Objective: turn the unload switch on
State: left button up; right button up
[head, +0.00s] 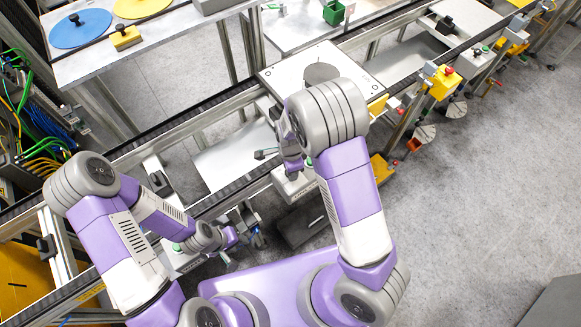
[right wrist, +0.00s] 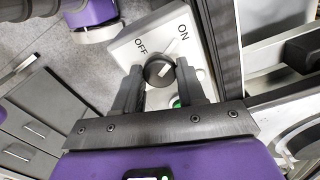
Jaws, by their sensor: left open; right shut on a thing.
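In the right wrist view, the unload switch is a round black knob (right wrist: 154,74) on a white box (right wrist: 128,47) lettered OFF and ON. A pale mark on the knob slants up and right, toward the ON side. My right gripper (right wrist: 159,76) is shut on the knob, one finger on each side. In the head view my right forearm and wrist cover most of that gripper and the knob. My left gripper (head: 257,236) is open and empty, low beside the conveyor rail, left of the right arm.
A green button (right wrist: 176,102) sits just below the knob, between the fingers. A dark conveyor rail (head: 130,154) runs diagonally past both arms. A white plate (head: 284,72) lies beyond the right arm. Yellow-and-red switch boxes (head: 443,82) stand to the right. The grey floor at right is free.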

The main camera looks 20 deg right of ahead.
dwell(0.5)
jog(key=o, duration=1.1)
jog(key=shift+c, duration=0.2)
notch_tip(320, 180, up, 8)
jog(key=shift+f+p, duration=0.15)
jog(key=shift+p, duration=0.25)
